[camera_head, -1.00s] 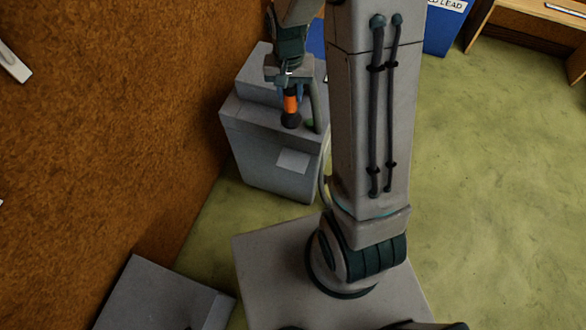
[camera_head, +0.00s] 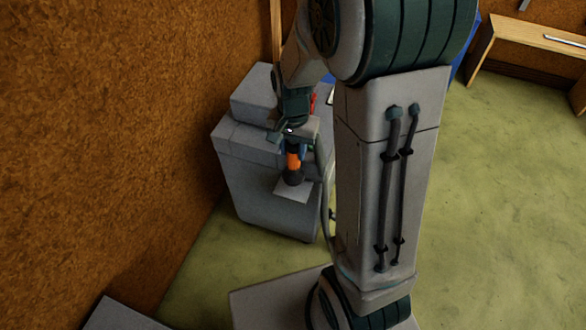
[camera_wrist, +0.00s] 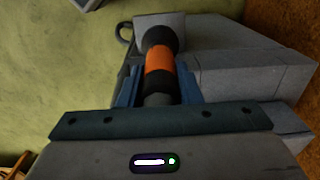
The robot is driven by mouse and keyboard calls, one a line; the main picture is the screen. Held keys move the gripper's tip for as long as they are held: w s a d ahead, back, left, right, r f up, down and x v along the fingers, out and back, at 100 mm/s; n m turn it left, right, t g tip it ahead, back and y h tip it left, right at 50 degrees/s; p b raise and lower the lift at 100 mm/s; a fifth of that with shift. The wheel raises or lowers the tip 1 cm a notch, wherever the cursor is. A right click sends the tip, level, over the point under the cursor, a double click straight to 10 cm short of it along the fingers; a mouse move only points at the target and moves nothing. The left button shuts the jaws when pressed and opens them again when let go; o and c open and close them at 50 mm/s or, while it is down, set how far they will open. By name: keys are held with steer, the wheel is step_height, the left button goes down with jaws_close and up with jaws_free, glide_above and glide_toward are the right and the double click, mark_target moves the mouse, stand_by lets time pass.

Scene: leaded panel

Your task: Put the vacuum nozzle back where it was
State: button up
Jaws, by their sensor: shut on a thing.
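The vacuum nozzle (camera_head: 293,162) is a dark piece with an orange band and a round black end. It points downward in the head view, and it also shows in the wrist view (camera_wrist: 160,62). My gripper (camera_head: 293,148) is shut on it, with blue fingers on both sides of the nozzle in the wrist view (camera_wrist: 160,85). The nozzle appears in front of the grey vacuum unit (camera_head: 245,190), near a pale square patch on its front. I cannot tell whether it touches the unit. The holding place for the nozzle is not clearly visible.
A brown textured wall (camera_head: 90,130) rises close on the left of the unit. A grey block (camera_head: 120,315) lies at the lower left. A wooden bench (camera_head: 520,35) stands at the upper right. The green floor (camera_head: 500,200) on the right is clear.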

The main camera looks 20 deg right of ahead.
mark_target(293, 162)
steer(key=shift+f+b, duration=0.55)
steer(key=shift+f, duration=2)
steer(key=o, duration=1)
